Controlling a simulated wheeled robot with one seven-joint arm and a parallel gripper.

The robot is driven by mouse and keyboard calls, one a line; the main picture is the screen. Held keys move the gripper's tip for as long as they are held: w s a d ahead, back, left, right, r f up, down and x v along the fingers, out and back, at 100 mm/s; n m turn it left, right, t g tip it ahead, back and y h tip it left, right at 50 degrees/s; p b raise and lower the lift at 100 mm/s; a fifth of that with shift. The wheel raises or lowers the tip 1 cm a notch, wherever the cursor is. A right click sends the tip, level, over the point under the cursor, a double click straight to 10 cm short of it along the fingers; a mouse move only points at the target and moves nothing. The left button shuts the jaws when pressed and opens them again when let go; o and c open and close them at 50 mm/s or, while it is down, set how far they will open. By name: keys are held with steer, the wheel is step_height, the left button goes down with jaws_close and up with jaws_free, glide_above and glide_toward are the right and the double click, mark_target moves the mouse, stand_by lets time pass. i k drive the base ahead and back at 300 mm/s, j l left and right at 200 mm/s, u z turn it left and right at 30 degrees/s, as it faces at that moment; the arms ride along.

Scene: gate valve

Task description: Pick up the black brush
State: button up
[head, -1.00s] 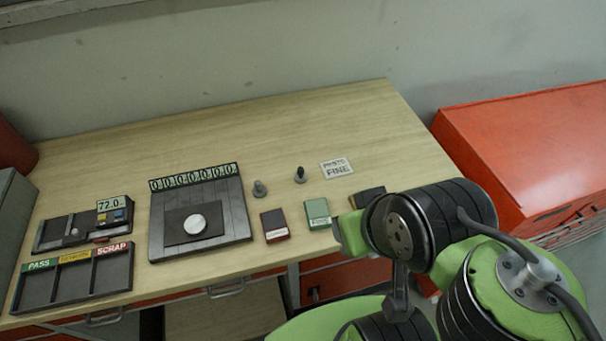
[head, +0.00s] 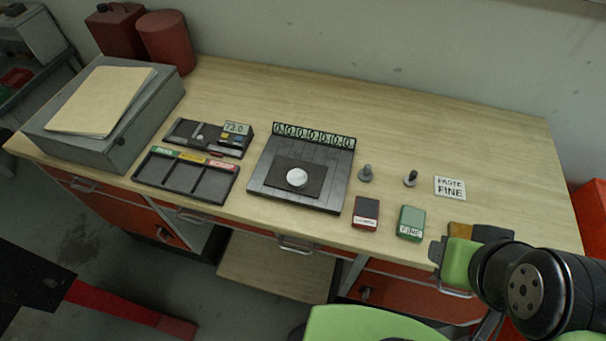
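The black brush (head: 410,178) appears to be the small dark upright piece with a knob-like top, standing on the wooden bench just left of the "PASTE FINE" card (head: 450,188). A similar grey piece (head: 366,173) stands to its left. My arm comes in at the lower right. Its end, my gripper (head: 438,252), is seen at the bench's front edge, to the right of and nearer than the brush, clearly apart from it. The fingers are mostly hidden by the green and black links, so their opening does not show.
A dark red block (head: 366,212), a green "FINE" block (head: 411,223) and a dark block with a yellow end (head: 485,232) line the front of the bench (head: 400,110). A black plate fixture (head: 265,178) and a three-bin tray (head: 170,178) are left. The bench behind the brush is clear.

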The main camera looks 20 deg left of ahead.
mark_target(410, 181)
steer(key=l+u, duration=0.25)
steer(key=u, duration=0.15)
steer(key=l+u, duration=0.25)
steer(key=u, duration=0.15)
steer(key=l+u, duration=0.2)
steer(key=u, duration=0.2)
steer(key=k+l+u, duration=0.15)
steer(key=u, duration=0.25)
